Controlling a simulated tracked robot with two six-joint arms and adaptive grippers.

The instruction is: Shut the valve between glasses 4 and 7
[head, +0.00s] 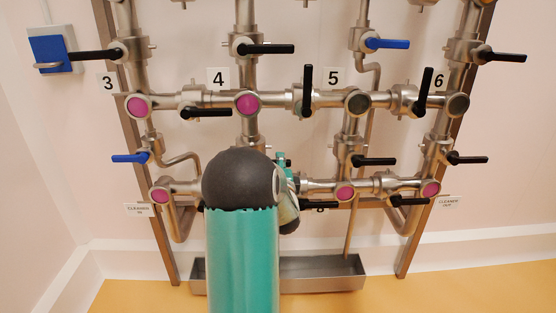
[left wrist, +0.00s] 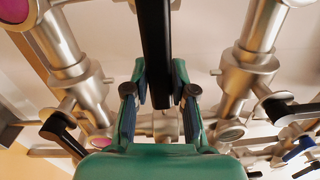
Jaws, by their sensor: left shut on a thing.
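Glass 4 (head: 247,103) is a pink round window beside the "4" label in the head view. Below it, the valve body (head: 248,144) on the vertical pipe shows only in its upper part. My dark arm joint and teal link hide its lower part, its handle and the place of glass 7. My left gripper (head: 286,180) shows partly past the right side of that joint. In the left wrist view its two fingers (left wrist: 160,88) are shut on a long black valve handle (left wrist: 156,40), which runs up out of the picture. My right gripper is not in view.
Nearby black handles stand close around, one left of glass 4 (head: 205,112), one upright right of it (head: 307,88), and one at lower right (head: 373,161). A metal trough (head: 325,285) sits below the pipes. A blue wall box (head: 50,52) is at upper left.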

